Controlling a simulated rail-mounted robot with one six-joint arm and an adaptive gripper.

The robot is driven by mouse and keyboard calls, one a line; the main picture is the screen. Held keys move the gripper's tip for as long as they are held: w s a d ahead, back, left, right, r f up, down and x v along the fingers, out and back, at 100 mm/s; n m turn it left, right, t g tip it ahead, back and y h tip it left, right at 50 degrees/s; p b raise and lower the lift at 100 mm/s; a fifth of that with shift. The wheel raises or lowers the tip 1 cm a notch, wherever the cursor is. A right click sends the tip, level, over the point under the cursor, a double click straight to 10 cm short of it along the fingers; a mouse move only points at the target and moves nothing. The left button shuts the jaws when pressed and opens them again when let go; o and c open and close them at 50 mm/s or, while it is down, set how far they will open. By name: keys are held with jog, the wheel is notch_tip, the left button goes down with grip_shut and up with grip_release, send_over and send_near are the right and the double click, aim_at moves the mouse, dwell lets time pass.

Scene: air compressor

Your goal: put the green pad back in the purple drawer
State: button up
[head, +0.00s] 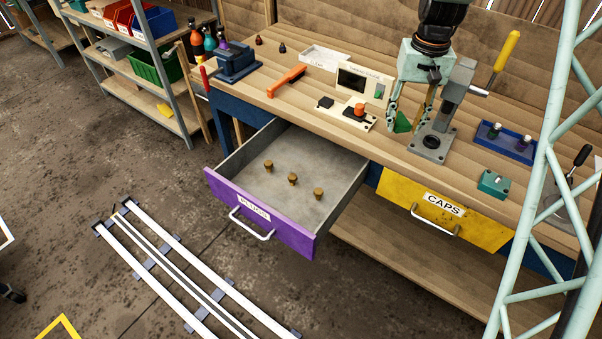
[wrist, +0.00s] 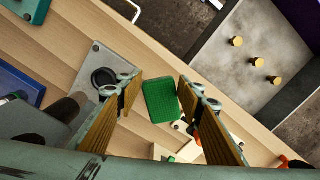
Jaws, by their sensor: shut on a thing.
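The green pad (head: 403,123) is at my gripper (head: 409,120), over the workbench beside the grey press. In the wrist view, the green pad (wrist: 162,101) lies between the two fingers of my gripper (wrist: 161,90), which is shut on it. The head view shows only part of the pad; a finger and the press hide the rest. The purple drawer (head: 262,217) is pulled well out, to the left of and below my gripper. Three brass plugs stand in it, with bare grey floor around them. Its inside also shows in the wrist view (wrist: 222,65).
The grey press (head: 434,142) stands right beside my gripper, with a yellow-handled lever. A cream device with a screen (head: 362,84) and an orange-knobbed plate (head: 347,116) are to the left. The yellow CAPS drawer (head: 404,198) is closed. A blue tray (head: 507,143) lies right.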

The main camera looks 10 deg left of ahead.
jog(key=shift+a, duration=0.1)
jog(key=s+a+f+n+b, duration=0.1)
jog(key=s+a+f+n, duration=0.2)
jog(key=a+n, duration=0.5)
jog(key=s+a+f+n+b, duration=0.1)
jog(key=s+a+f+n, duration=0.2)
jog(key=a, duration=1.2)
jog(key=s+a+f+n, duration=0.4)
jog(key=a+f+n, duration=0.4)
jog(key=a+n, duration=0.3)
jog(key=n, duration=0.2)
jog(key=shift+a+f+n+b, duration=0.15)
jog(key=shift+a+n+b, duration=0.2)
jog(key=shift+n+b, duration=0.05)
jog(key=shift+s+a+f+n, duration=0.25)
jog(key=shift+s+a+n, duration=0.2)
jog(key=shift+a+n, duration=0.1)
jog(key=shift+c, duration=0.2)
